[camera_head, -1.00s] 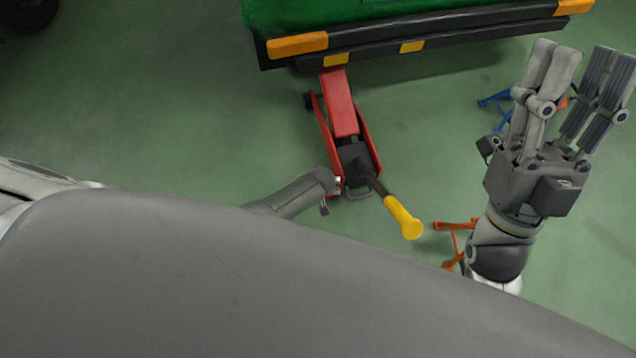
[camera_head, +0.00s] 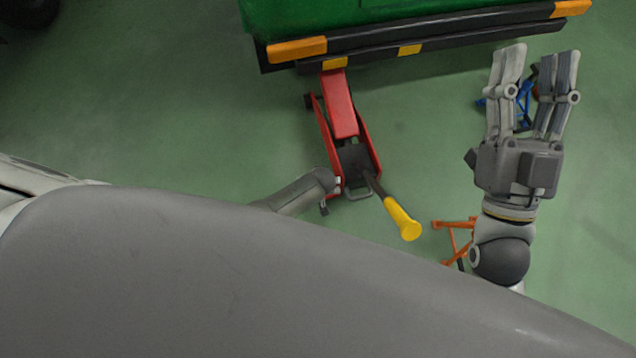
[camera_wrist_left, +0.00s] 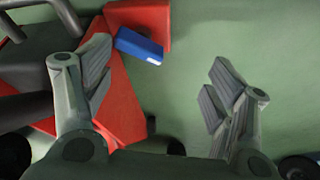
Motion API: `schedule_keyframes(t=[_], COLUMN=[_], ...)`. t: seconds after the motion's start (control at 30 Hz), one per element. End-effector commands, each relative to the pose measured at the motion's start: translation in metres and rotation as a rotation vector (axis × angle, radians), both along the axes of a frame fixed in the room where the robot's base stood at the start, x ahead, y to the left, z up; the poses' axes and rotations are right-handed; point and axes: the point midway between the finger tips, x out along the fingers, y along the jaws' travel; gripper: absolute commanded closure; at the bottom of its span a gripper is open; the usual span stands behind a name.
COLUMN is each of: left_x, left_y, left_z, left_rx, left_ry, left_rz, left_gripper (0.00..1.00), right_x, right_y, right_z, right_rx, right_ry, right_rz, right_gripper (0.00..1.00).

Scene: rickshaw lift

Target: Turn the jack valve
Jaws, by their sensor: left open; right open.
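The red jack (camera_head: 341,110) stands on the floor under the green vehicle's bumper, its black handle with a yellow grip (camera_head: 402,215) slanting toward the lower right. My left gripper (camera_head: 325,186) shows partly beside the jack's near left end; my grey body hides the rest of that arm. In the left wrist view the gripper (camera_wrist_left: 160,60) is open, with the red jack (camera_wrist_left: 122,100) behind its left finger. A blue block (camera_wrist_left: 139,45) lies between the fingertips' lines, against red parts; I cannot tell if it is the valve. My right gripper (camera_head: 535,68) is open and empty at the right.
The green vehicle (camera_head: 300,15) with its black and orange bumper (camera_head: 440,36) spans the top. An orange stand (camera_head: 455,240) is left of my right wrist. A blue stand (camera_head: 522,105) is partly hidden behind my right fingers.

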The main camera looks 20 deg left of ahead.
Motion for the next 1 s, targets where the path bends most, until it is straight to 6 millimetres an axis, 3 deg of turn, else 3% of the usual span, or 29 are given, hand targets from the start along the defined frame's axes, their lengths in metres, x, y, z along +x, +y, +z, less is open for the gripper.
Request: schedule_keyframes(t=[1.0], left_x=[-0.006], left_y=[-0.002], left_z=[0.016], left_rx=[0.000], left_ry=[0.000], left_rz=[0.000], left_gripper=[0.21], right_x=[0.030], right_y=[-0.002], right_z=[-0.065], right_rx=[-0.108], right_ry=[0.387], right_rz=[-0.023], right_gripper=[0.57])
